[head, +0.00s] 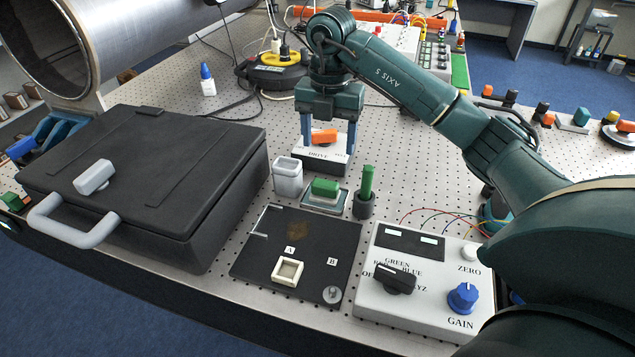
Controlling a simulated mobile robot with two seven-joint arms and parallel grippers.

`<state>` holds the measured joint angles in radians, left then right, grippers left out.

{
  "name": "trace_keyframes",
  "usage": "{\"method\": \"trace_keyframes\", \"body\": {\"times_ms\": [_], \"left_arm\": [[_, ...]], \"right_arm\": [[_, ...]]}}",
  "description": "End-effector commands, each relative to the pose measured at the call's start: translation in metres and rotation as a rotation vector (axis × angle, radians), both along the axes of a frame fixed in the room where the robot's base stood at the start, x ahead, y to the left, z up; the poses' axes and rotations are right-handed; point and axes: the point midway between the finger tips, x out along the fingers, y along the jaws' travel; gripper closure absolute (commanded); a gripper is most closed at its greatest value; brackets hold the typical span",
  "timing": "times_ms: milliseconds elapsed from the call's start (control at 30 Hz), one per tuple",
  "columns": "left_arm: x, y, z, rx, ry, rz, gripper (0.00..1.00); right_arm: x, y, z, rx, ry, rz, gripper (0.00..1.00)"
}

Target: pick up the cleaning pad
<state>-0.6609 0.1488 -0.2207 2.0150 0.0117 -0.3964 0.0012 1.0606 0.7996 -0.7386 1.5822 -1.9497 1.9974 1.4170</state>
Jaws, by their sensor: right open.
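A small green block on a pale teal base, which looks like the cleaning pad (325,188), sits just behind the black plate (270,258), between a grey cup and a green stick. My right gripper (328,146) points down behind it, farther from me. Its two fingers are apart, one on each side of an orange knob (324,136) on a white-topped box marked DRIVE (321,158). Nothing shows held between the fingers; whether they touch the box cannot be told. My left gripper is out of view.
The grey cup (288,178) and green stick in a dark holder (365,192) stand close beside the pad. A black case (140,180) fills the left; a control box (425,285) stands front right. The plate carries a brown stain (298,231).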

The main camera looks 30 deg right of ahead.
Motion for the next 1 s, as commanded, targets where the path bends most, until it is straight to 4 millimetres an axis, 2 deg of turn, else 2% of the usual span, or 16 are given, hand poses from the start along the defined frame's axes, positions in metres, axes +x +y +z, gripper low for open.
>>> {"method": "trace_keyframes", "body": {"times_ms": [33, 300, 467, 633, 800, 1000], "left_arm": [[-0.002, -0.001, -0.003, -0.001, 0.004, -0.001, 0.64], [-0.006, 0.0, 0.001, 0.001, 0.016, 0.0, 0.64], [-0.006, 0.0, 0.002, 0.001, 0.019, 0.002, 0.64], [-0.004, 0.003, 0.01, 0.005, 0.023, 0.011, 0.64], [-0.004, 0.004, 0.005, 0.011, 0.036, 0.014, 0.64], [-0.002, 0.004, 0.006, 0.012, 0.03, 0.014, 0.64]], "right_arm": [[-0.001, 0.001, -0.014, 0.003, 0.006, 0.002, 0.35], [-0.001, 0.001, -0.054, 0.001, 0.003, 0.0, 0.35], [-0.001, 0.002, -0.064, 0.001, 0.002, 0.001, 0.35], [-0.003, 0.008, -0.086, 0.002, 0.006, 0.003, 0.35], [-0.003, 0.008, -0.108, 0.002, 0.003, 0.001, 0.35], [-0.003, 0.008, -0.113, 0.0, 0.0, 0.002, 0.35]]}}
